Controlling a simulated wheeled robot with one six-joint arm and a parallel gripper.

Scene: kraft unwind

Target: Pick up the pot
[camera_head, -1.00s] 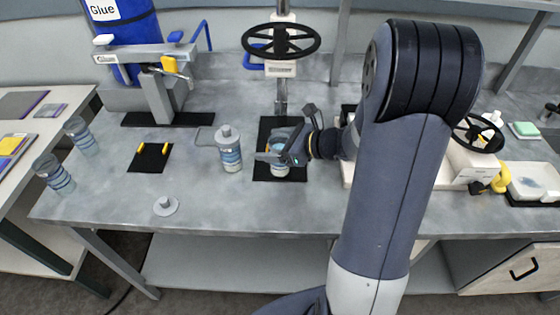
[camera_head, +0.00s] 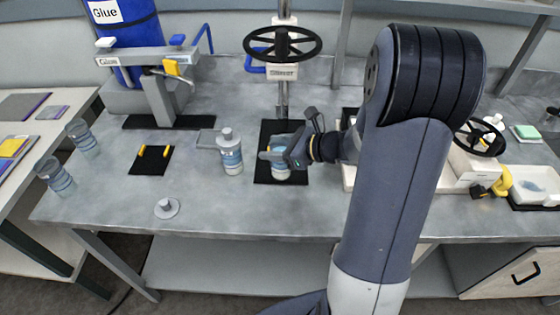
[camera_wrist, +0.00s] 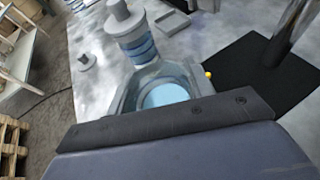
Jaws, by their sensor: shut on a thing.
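The pot (camera_head: 281,174) is a small clear container with blue in it, at the black mat under the wheel press. My gripper (camera_head: 277,157) is shut around its upper part, coming from the right. In the wrist view the pot (camera_wrist: 165,96) shows from above as a round blue opening between the jaws of my gripper (camera_wrist: 160,88). The jaws hide much of its side. I cannot tell whether its base touches the mat.
A capped bottle (camera_head: 230,152) stands just left of the mat (camera_head: 262,168). A grey lid (camera_head: 167,208) lies near the front edge. Two clear cups, one of them here (camera_head: 54,177), stand at far left. The press handwheel (camera_head: 283,42) is above. The front middle is clear.

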